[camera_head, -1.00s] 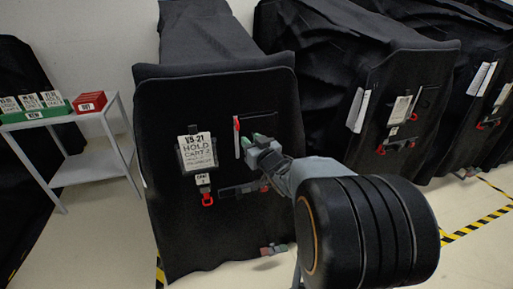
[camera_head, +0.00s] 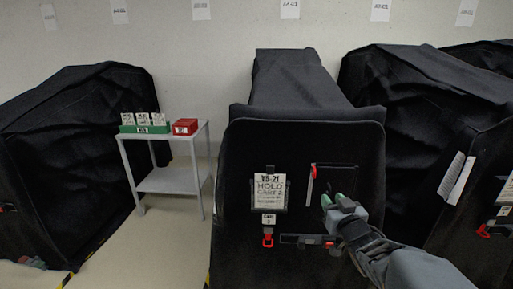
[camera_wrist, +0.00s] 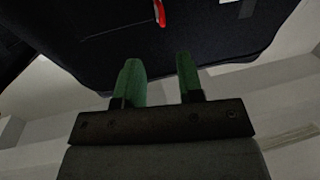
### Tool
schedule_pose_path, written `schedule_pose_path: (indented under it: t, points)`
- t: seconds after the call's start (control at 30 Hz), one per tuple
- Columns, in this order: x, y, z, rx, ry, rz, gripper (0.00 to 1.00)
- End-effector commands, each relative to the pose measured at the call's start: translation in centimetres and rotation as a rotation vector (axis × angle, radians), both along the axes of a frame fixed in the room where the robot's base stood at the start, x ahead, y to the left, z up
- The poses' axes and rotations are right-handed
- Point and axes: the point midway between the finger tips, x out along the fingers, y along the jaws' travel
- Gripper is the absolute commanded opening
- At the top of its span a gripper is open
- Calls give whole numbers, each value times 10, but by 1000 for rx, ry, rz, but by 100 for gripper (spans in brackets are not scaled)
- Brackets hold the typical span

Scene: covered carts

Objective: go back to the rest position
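My gripper (camera_head: 338,200) is in front of the black covered cart (camera_head: 245,145) in the head view, near a dark pocket on its front panel. In the wrist view the two green fingers of my gripper (camera_wrist: 161,80) stand apart with nothing between them. A red and white strip (camera_head: 311,185) hangs just left of my gripper. A small tag with a red clip (camera_head: 268,239) is below the card. Whether the fingers touch the cover is hard to tell.
A grey side table (camera_head: 168,180) to the left holds a green tray (camera_head: 128,129) with white cards and a red box (camera_head: 186,127). Other covered carts stand at left (camera_head: 75,150) and right (camera_head: 420,110). Pale floor is clear around the table.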

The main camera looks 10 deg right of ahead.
Motion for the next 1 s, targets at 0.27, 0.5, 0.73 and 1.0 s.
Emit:
schedule_pose_path:
  t: [0.27, 0.5, 0.73, 1.0]
  points:
    - [-27, -43, -63, -38, 423, -269, 34]
    - [-91, -8, -76, 24, 929, -340, 34]
    - [-150, 73, -40, 84, 1260, -160, 34]
    - [-162, 124, 6, 40, 1235, -3, 34]
